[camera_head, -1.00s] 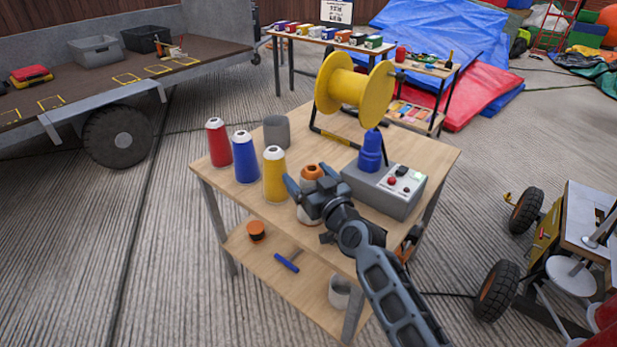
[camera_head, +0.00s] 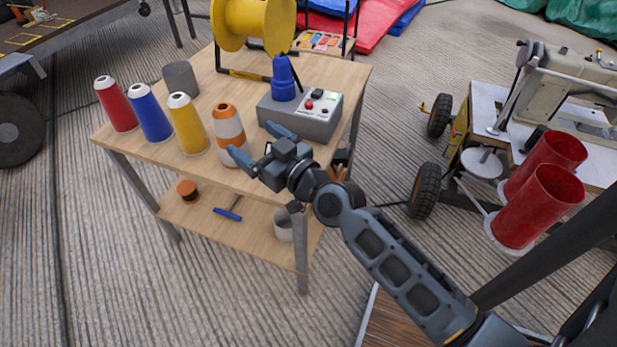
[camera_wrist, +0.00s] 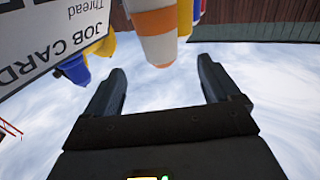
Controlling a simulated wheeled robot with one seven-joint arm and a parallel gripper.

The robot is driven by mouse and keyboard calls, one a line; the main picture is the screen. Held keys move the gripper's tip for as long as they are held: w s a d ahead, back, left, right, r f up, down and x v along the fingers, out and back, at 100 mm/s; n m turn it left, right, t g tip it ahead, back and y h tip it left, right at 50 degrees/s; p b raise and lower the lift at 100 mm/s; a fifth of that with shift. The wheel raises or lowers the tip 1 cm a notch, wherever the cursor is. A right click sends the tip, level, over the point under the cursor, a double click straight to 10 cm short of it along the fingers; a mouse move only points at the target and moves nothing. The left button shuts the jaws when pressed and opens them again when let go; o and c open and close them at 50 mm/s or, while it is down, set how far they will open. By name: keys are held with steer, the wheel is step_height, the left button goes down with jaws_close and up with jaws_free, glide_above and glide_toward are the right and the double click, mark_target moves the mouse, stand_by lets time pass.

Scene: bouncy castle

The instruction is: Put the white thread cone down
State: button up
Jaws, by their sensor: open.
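The white thread cone (camera_head: 229,139), white with orange bands and an orange top, stands upright on the wooden table, at the right end of a row of cones. My gripper (camera_head: 260,145) is open and empty, just to the right of the cone and apart from it, with one finger close to its lower side. In the wrist view the cone (camera_wrist: 158,35) shows beyond the open fingers (camera_wrist: 160,72), cut off by the top edge. The table top (camera_head: 160,155) carries red (camera_head: 116,105), blue (camera_head: 149,112) and yellow (camera_head: 187,125) cones.
A grey control box (camera_head: 300,118) with a blue part stands behind my gripper. A grey cup (camera_head: 180,78) and a yellow spool (camera_head: 252,25) stand farther back. A lower shelf (camera_head: 200,220) holds small items. A sewing machine (camera_head: 565,85) and red tubes (camera_head: 535,215) are at right.

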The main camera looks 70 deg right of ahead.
steer(key=s+a+r+n+y, duration=0.1)
steer(key=s+a+y, duration=0.1)
steer(key=s+a, duration=0.4)
steer(key=s+a+r+n+g+y, duration=0.1)
steer(key=s+a, duration=0.5)
steer(key=s, duration=0.6)
steer(key=s+a+r+n+g+y, duration=0.1)
steer(key=s+a+n+y, duration=0.1)
steer(key=s+a, duration=0.4)
steer(key=s+y, duration=0.1)
steer(key=s, duration=0.2)
steer(key=shift+s+a+r, duration=0.15)
steer(key=shift+s+a, duration=0.15)
steer(key=shift+s, duration=0.1)
steer(key=shift+c, duration=0.2)
